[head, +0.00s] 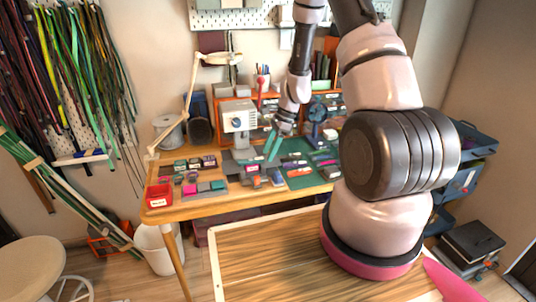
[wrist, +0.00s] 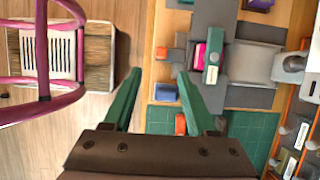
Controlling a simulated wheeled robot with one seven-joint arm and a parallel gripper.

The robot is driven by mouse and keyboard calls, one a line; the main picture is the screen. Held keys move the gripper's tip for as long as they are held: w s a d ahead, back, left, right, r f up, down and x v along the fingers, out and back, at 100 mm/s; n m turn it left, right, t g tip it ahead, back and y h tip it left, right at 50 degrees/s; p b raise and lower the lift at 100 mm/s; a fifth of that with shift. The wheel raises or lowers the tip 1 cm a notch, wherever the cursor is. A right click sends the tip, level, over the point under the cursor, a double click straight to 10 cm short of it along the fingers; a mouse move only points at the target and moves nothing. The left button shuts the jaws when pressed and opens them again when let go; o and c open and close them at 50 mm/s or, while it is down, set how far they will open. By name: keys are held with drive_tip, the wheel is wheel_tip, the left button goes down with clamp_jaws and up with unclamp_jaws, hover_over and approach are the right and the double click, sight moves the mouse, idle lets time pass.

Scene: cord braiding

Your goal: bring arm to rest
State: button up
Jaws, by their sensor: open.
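My gripper (head: 273,146) hangs over the workbench in the head view, its two teal fingers apart with nothing between them. In the wrist view the open gripper (wrist: 160,78) points down past the bench's front edge, with floor to the left and bench top to the right. My arm reaches forward and down from the upper right of the head view. The wooden workbench (head: 190,213) stands below the gripper with small coloured pieces on grey trays and a green cutting mat (head: 304,180).
A red bin (head: 158,196) sits at the bench's left corner. A cream lamp (head: 190,90) and a white machine (head: 238,119) stand at the back. Cords (head: 75,60) hang on the left wall. A stool (head: 30,262) and a white bucket (head: 158,250) stand on the floor.

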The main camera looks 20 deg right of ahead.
drive_tip(key=s+r+n+t, duration=0.1)
drive_tip(key=s+r+n, duration=0.15)
drive_tip(key=r, duration=1.05)
drive_tip(key=s+r+n+t, duration=0.2)
drive_tip(key=r+n, duration=0.2)
drive_tip(key=r, duration=0.8)
drive_tip(key=s+d+r+n+t+h, duration=0.1)
drive_tip(key=s+r+n+t, duration=0.3)
drive_tip(key=s+r, duration=1.1)
drive_tip(key=shift+s+n+h, duration=0.8)
drive_tip(key=shift+s+n, duration=0.6)
drive_tip(key=shift+n, duration=0.25)
drive_tip(key=shift+d, duration=0.1)
